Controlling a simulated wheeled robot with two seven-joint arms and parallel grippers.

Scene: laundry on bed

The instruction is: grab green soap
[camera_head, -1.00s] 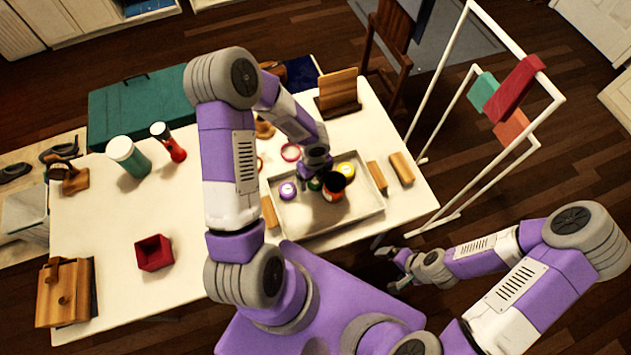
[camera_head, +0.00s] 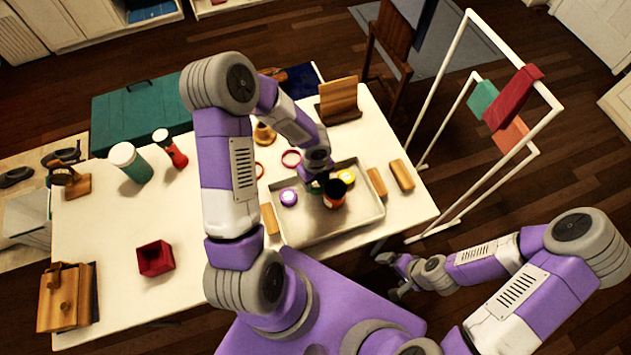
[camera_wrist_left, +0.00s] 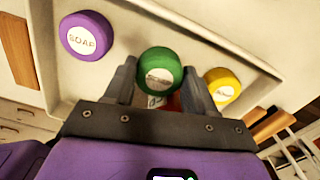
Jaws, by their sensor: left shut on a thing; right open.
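The green soap (camera_wrist_left: 159,66) is a round green disc with a pale label. It sits between the two fingers of my left gripper in the left wrist view, and the gripper is shut on it. In the head view, my left gripper (camera_head: 315,180) is over the tray, and the arm and gripper hide most of the green soap. I cannot tell whether the soap is clear of the tray floor. My right gripper (camera_head: 393,277) is open and empty, off the front edge of the table.
The tray (camera_head: 300,232) also holds a purple soap (camera_head: 288,197), a yellow soap (camera_head: 346,177) and a dark-topped red jar (camera_head: 335,193) close to my left gripper. Wooden blocks (camera_head: 402,174) lie beside it. A white rack (camera_head: 446,140) stands at the right.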

